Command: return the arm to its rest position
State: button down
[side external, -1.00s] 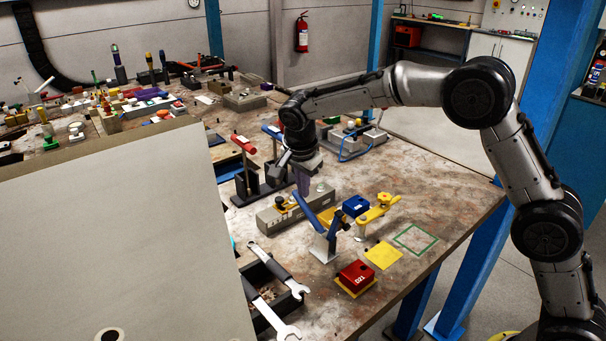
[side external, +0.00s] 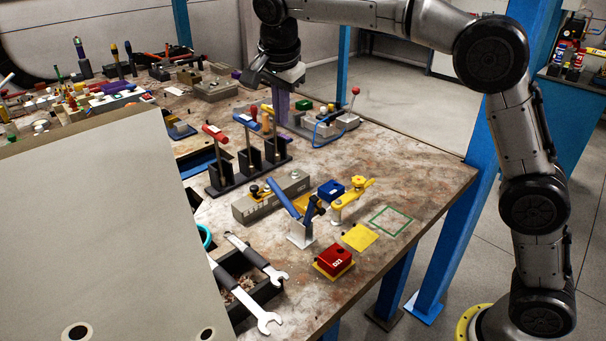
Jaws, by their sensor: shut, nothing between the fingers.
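My gripper (side external: 281,122) is at the upper middle of the side external view, with its purple fingers pointing down. The fingers are shut and hold nothing. In the picture it shows behind the row of lever handles with red, blue and yellow tops (side external: 249,148), left of the grey device with the blue cable (side external: 322,124). The fingers' lower end is partly hidden by the yellow-topped lever, so I cannot tell its exact height over the bench (side external: 405,163). My arm rises from its base at the lower right, and its upper links run along the picture's top.
Nearer on the bench are a grey block (side external: 262,204), a blue lever (side external: 284,200), a blue box (side external: 331,190), a yellow clamp (side external: 352,195) and a red box (side external: 333,261). Wrenches (side external: 247,298) lie front left. A blue post (side external: 487,160) stands by the bench's right edge.

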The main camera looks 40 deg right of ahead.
jog(key=s+d+r+n+t+y, duration=0.1)
jog(key=s+d+r, duration=0.3)
jog(key=s, duration=0.5)
jog(key=s+d+r+n+t, duration=0.1)
jog(key=s+d+r, duration=0.25)
jog(key=s, duration=0.65)
jog(key=s+f+n+y, duration=0.1)
jog(key=s+f+n, duration=1.2)
jog(key=s+f, duration=0.2)
jog(key=shift+s+a+f+n+y, duration=0.15)
jog(key=shift+s+a+n+y, duration=0.15)
jog(key=shift+s+a+n, duration=0.1)
